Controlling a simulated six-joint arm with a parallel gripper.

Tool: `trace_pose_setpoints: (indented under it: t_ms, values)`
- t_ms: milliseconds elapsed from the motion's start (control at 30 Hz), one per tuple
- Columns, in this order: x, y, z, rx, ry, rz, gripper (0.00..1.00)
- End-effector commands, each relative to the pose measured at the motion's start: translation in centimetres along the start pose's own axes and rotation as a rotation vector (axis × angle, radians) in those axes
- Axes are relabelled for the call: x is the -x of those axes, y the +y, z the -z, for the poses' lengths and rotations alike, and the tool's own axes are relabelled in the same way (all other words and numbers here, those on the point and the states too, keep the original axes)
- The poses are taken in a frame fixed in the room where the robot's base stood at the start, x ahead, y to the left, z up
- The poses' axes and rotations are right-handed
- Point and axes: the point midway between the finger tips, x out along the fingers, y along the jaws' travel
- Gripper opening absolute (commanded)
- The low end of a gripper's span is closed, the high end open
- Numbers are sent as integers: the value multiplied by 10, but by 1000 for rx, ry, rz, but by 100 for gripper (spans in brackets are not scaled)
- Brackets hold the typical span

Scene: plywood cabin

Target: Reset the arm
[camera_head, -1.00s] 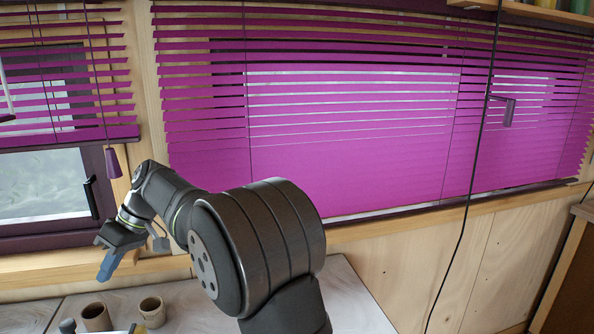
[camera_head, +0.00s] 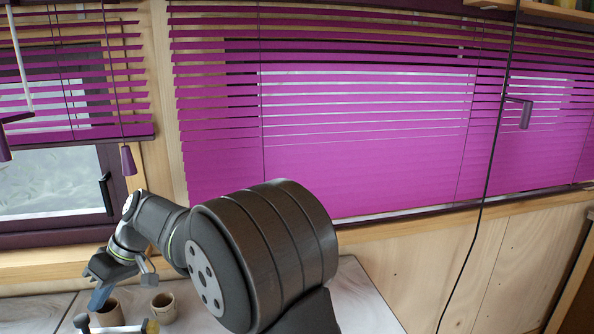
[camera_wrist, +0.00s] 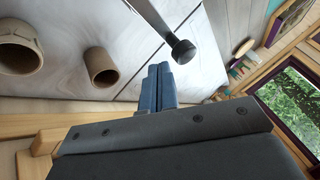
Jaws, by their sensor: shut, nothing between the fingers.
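My gripper (camera_head: 100,298) is at the lower left of the head view, above the table and pointing down. In the wrist view its two blue fingers (camera_wrist: 160,82) are pressed together with nothing between them. In the head view my gripper partly overlaps the left cardboard tube, and I cannot tell how close they are.
Two open cardboard tubes, left (camera_head: 108,314) and right (camera_head: 163,307), stand on the pale table (camera_head: 362,300). A rod with a dark knob (camera_wrist: 183,51) crosses near the fingers in the wrist view. Purple blinds (camera_head: 360,170) cover the window behind. A black cord hangs at right.

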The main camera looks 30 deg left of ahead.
Motion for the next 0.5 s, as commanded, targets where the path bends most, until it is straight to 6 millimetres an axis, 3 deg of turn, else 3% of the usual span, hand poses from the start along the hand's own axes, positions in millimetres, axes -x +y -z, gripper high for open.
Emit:
trace_pose_setpoints:
  t_ms: [433,500]
  values:
    - [13,11,-12,-350,188,-189,0]
    - [21,23,-16,-352,187,-188,0]
